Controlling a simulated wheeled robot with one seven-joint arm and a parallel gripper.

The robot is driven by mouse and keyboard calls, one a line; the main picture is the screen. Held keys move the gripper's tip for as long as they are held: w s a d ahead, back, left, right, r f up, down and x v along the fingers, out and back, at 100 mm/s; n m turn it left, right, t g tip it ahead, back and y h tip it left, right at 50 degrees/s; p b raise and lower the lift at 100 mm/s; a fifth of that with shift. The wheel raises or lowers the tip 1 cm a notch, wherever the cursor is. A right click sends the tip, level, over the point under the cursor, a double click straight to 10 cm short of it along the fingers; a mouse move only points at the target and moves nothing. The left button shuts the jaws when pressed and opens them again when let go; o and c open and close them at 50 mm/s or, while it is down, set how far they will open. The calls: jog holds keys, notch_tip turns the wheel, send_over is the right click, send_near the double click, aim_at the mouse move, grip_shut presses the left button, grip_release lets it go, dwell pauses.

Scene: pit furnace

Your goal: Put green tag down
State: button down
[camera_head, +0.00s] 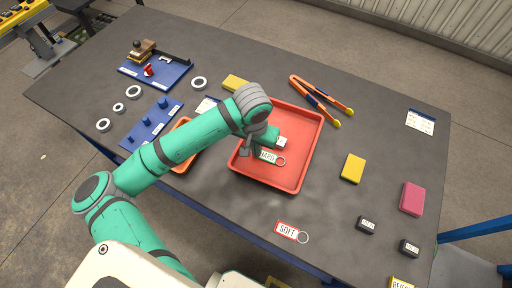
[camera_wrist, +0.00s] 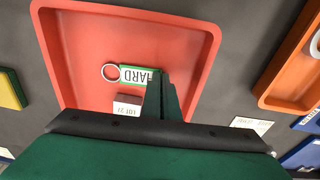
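The green tag (camera_head: 268,156), marked HARD and with a metal ring at one end, shows over the floor of the red tray (camera_head: 317,133). It also shows in the wrist view (camera_wrist: 138,74), ring to the left. My gripper (camera_head: 266,147) points down over the tray. In the wrist view its fingers (camera_wrist: 161,78) are close together at the tag's end away from the ring, and appear shut on it. The fingers partly hide that end. I cannot tell whether the tag touches the tray floor.
A small block labelled LOT 21 (camera_wrist: 127,105) sits in the tray beside the fingers. Orange tongs (camera_head: 320,100) lie behind the tray. A yellow block (camera_head: 352,168) stands to its right. A red SOFT tag (camera_head: 287,230) lies in front. An orange tray (camera_head: 181,163) is partly behind my arm.

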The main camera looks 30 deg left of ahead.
jog(key=shift+d, duration=0.1)
jog(key=c, duration=2.5)
grip_release()
jog(key=shift+f, duration=0.15)
jog(key=o, duration=0.5)
jog(key=shift+c, duration=0.2)
notch_tip(320, 180, up, 12)
jog(key=s, duration=0.1)
jog(key=shift+r, duration=0.2)
